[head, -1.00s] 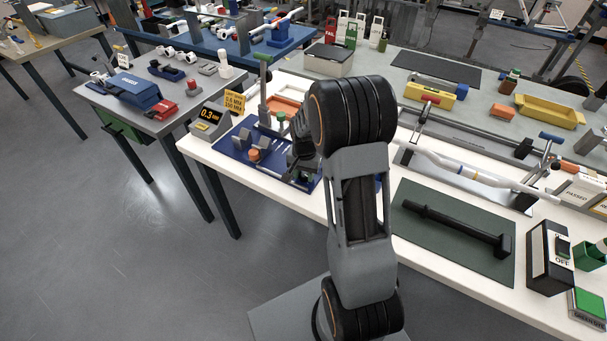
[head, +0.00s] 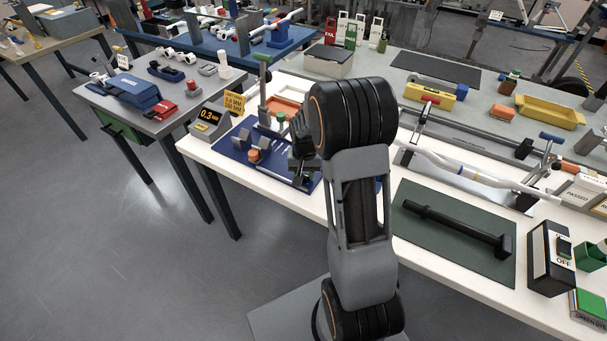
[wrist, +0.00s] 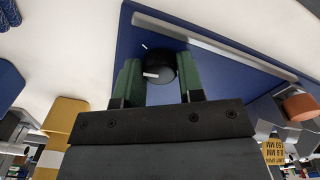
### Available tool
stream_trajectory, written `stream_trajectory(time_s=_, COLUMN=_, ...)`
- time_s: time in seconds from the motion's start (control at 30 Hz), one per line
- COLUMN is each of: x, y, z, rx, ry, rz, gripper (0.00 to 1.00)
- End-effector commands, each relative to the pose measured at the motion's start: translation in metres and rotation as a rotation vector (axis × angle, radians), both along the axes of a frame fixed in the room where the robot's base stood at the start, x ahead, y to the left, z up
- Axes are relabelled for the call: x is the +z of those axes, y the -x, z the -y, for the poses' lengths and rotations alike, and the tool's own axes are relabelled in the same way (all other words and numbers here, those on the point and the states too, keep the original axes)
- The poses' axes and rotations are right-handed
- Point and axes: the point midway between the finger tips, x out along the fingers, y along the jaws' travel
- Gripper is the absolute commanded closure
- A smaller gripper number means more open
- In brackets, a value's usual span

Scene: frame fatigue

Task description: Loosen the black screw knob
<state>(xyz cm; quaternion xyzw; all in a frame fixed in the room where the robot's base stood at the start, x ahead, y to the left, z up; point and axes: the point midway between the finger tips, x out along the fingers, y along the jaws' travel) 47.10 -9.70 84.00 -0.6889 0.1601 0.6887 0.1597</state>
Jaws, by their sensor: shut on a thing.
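The black screw knob (wrist: 161,68) shows in the wrist view as a dark round cap with small white marks. It sits between the two green-padded fingers of my gripper (wrist: 159,80), which are shut on it from both sides. Behind the knob lies the blue base plate (wrist: 215,75) with a grey rail along it. In the head view my gripper (head: 303,170) is down at the right part of the blue plate (head: 233,150). My own wrist and arm hide the knob there.
A gauge display (head: 208,120) reading about 0.3 stands left of the plate, with a yellow sign (head: 234,102) behind it. An orange part (head: 253,155) and grey blocks sit on the plate. A dark bar lies on a green mat (head: 440,260) to the right.

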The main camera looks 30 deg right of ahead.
Motion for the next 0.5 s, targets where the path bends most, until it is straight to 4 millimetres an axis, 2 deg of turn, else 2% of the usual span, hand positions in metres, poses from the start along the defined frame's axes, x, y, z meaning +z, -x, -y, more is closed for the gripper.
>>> stream_trajectory(time_s=0.1, x=-0.0009, y=0.0014, z=0.0003, rx=-0.001, ry=0.000, rz=-0.004, gripper=0.88)
stream_trajectory(time_s=0.13, x=-0.0009, y=0.0014, z=0.0003, rx=-0.001, ry=0.000, rz=-0.004, gripper=0.62)
stream_trajectory(time_s=0.2, x=-0.0008, y=0.0012, z=0.0002, rx=-0.001, ry=0.000, rz=-0.004, gripper=0.55)
stream_trajectory(time_s=0.37, x=-0.0005, y=0.0005, z=-0.0008, rx=0.001, ry=0.000, rz=-0.002, gripper=0.40)
stream_trajectory(time_s=0.5, x=-0.0003, y=0.0000, z=-0.0023, rx=0.002, ry=-0.002, rz=-0.001, gripper=0.39)
